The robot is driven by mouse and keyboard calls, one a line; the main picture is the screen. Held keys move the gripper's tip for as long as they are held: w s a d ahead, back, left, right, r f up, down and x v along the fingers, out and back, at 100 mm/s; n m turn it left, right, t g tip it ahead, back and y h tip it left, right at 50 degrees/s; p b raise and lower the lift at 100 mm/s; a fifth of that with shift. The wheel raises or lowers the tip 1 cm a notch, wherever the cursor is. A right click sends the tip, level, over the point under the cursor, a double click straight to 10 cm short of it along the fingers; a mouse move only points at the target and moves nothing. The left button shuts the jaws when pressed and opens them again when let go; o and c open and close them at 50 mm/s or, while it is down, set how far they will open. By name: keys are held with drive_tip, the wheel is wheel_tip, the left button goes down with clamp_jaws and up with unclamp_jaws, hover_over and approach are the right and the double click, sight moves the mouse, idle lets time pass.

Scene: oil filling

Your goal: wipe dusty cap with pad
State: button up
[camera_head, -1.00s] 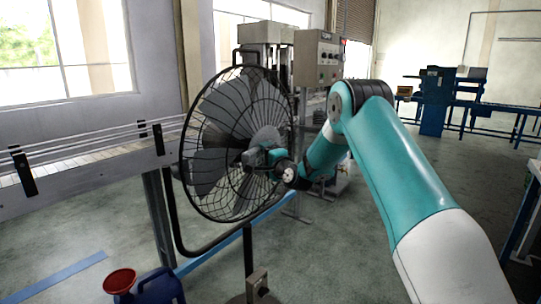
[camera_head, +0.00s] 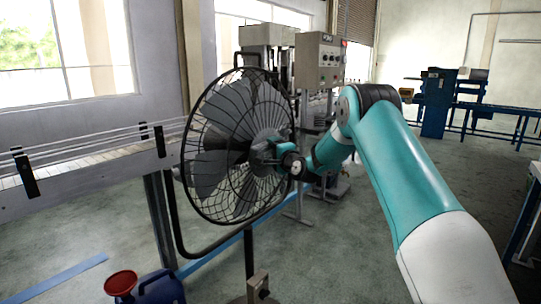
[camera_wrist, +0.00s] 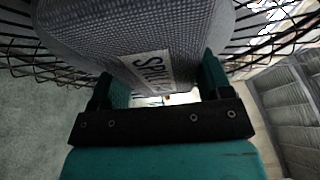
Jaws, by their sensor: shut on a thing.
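My gripper (camera_head: 272,156) is in front of the wire guard of a black standing fan (camera_head: 215,170), near its middle. In the wrist view, the teal fingers of my gripper (camera_wrist: 160,84) are shut on a grey textured pad (camera_wrist: 105,35) with a pale label reading "SPILL". The pad fills the upper middle, close to the fan's wires. I cannot tell whether it touches them. In the head view I cannot clearly separate the pad from the grey fan centre. I cannot make out a dusty cap; the fan's middle is partly hidden by my gripper.
A conveyor (camera_head: 90,182) with rails runs along the left behind the fan. A blue jug (camera_head: 160,287) and a red funnel (camera_head: 121,282) are at the lower left. A control box (camera_head: 318,60) stands behind the fan. Open floor lies to the right.

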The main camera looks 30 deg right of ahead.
drive_tip(key=shift+w+d+b, duration=0.2)
drive_tip(key=shift+w+d, duration=0.15)
drive_tip(key=shift+d, duration=0.6)
drive_tip(key=shift+w+d+b, duration=0.2)
drive_tip(key=shift+w+d, duration=0.15)
drive_tip(key=shift+d, duration=0.65)
drive_tip(key=shift+w+d+b, duration=0.2)
drive_tip(key=shift+w+d, duration=0.15)
drive_tip(key=shift+d, duration=0.6)
drive_tip(key=shift+w+d+r, duration=0.1)
drive_tip(key=shift+w+d, duration=0.25)
drive_tip(key=shift+d, duration=0.35)
drive_tip(key=s+d+b, duration=0.2)
drive_tip(key=s, duration=0.3)
drive_tip(key=shift+s, duration=0.3)
drive_tip(key=shift+d+b, duration=0.1)
drive_tip(key=shift+b, duration=0.2)
drive_tip(key=shift+s+d+b, duration=0.25)
drive_tip(key=shift+s+b, duration=0.1)
drive_tip(key=shift+s, duration=0.4)
drive_tip(key=shift+s+d+b, duration=0.25)
drive_tip(key=shift+s+b, duration=0.1)
drive_tip(key=shift+s, duration=0.35)
